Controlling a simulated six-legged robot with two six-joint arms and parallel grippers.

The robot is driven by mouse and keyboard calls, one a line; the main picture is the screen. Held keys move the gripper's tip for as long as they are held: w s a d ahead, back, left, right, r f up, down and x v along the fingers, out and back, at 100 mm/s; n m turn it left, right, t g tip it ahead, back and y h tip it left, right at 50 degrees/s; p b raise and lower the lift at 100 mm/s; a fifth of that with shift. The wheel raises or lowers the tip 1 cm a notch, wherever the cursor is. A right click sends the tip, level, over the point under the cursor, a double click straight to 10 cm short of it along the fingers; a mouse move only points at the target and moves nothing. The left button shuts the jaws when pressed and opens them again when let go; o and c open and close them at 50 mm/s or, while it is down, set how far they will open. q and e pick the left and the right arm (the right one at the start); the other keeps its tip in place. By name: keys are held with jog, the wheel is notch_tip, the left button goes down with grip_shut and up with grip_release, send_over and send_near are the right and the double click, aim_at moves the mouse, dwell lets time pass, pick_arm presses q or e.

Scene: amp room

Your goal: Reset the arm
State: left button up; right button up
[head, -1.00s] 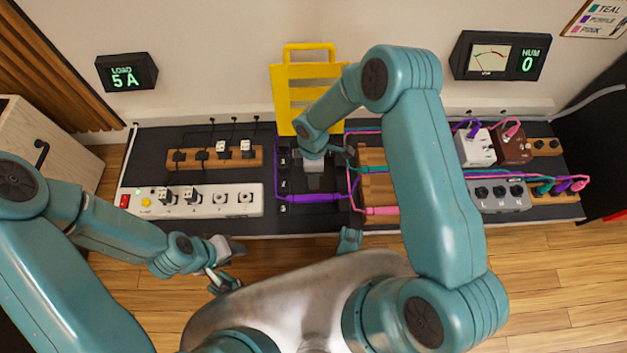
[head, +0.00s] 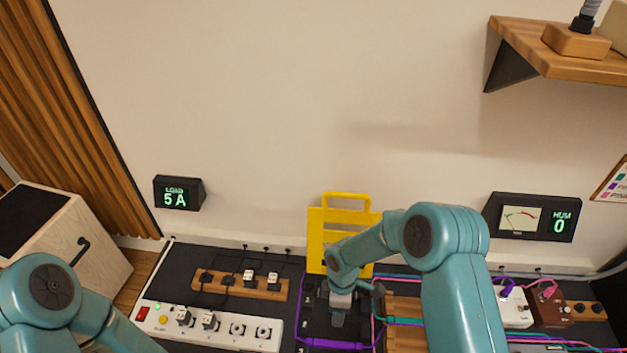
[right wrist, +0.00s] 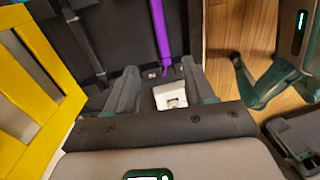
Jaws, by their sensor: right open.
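My right gripper (head: 338,312) is low over the dark slotted panel (head: 313,322), in front of the yellow rack (head: 315,240). In the right wrist view the same gripper (right wrist: 160,92) is open, its two fingers apart. A small white block (right wrist: 170,95) shows between and beyond the fingers; I cannot tell if they touch it. A purple cable (right wrist: 160,30) runs beyond it. The yellow rack (right wrist: 35,100) fills the left side of that view. My left arm shows at the lower left of the head view, but its gripper is out of frame.
A white power strip (head: 215,330) and a wooden strip with plugs (head: 240,286) lie to the left. White (head: 515,307) and brown (head: 550,313) boxes stand to the right. The load display (head: 178,193) reads 5 A; the hum meter (head: 532,217) reads 0. A shelf (head: 560,62) juts out upper right.

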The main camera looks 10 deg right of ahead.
jog(key=shift+d, duration=0.1)
jog(key=s+a+m+t+y, duration=0.1)
jog(key=s+m+y, duration=0.3)
jog(key=s+m, duration=1.3)
notch_tip(320, 180, up, 30)
jog(key=t+p, duration=0.1)
jog(key=p, duration=2.9)
jog(key=shift+s+a+p, duration=0.25)
jog(key=shift+a+p, duration=0.05)
